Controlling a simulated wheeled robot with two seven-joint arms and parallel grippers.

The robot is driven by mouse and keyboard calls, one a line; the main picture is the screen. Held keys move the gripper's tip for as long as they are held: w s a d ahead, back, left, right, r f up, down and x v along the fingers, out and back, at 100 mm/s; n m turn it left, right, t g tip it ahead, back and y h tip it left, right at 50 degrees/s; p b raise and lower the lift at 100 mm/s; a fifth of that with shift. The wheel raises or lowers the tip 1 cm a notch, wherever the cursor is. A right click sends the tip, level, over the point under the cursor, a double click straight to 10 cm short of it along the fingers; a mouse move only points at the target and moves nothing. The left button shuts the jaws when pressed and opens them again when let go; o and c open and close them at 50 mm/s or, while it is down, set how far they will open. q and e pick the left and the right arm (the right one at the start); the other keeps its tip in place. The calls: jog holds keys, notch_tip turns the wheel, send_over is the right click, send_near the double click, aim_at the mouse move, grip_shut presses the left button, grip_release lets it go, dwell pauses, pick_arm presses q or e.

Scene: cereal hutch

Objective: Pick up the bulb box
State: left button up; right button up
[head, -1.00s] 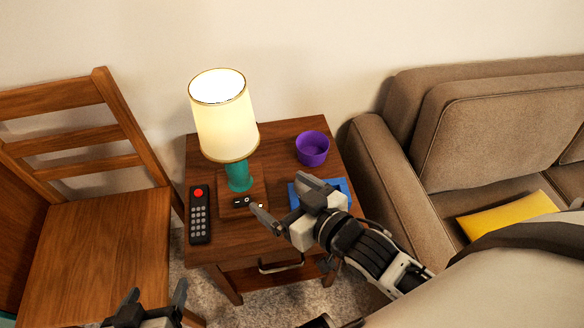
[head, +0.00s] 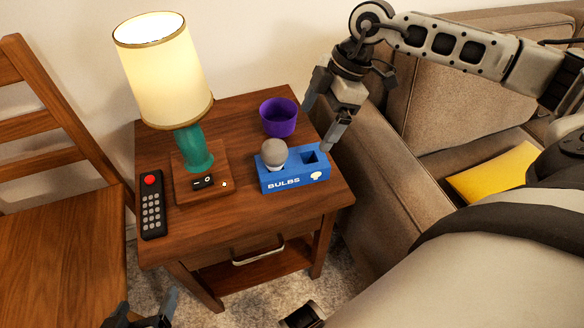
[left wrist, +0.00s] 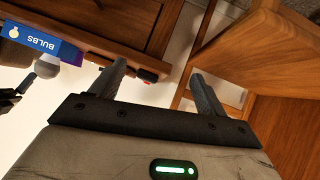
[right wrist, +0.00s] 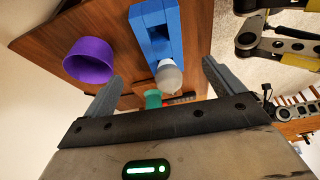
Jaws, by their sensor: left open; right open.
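The blue bulb box (head: 294,180), marked "BULBS", stands on the front right of the side table. A grey bulb (head: 274,152) sits in its left part, and a square opening shows at its right. My right gripper (head: 322,116) is open and empty, above the table's right edge, behind and right of the box. In the right wrist view the blue box (right wrist: 152,22) and bulb (right wrist: 168,76) lie beyond the open fingers (right wrist: 162,88). My left gripper (head: 150,308) is open and empty, low in front of the table. The box also shows in the left wrist view (left wrist: 40,40).
On the side table (head: 235,110) stand a lit lamp (head: 165,75) with a switch base, a black remote (head: 152,205) and a purple bowl (head: 278,117) behind the box. A wooden chair (head: 60,220) is at left, a brown sofa (head: 385,170) at right.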

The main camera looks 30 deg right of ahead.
aim_at(293, 161)
jog(key=b+x, duration=0.1)
jog(key=x, duration=0.6)
jog(key=shift+a, duration=0.1)
jog(key=x, duration=0.2)
jog(key=b+x, duration=0.1)
jog(key=x, duration=0.1)
jog(key=shift+a+f+b, duration=0.1)
jog(key=shift+a+b, duration=0.2)
jog(key=shift+a, duration=0.1)
jog(key=shift+a+f, duration=0.15)
jog(key=shift+f, duration=0.2)
jog(key=c, duration=1.1)
pick_arm(q)
jog(key=f, duration=0.2)
jog(key=d, duration=0.1)
jog(key=shift+w+f, duration=0.3)
jog(key=shift+f, duration=0.1)
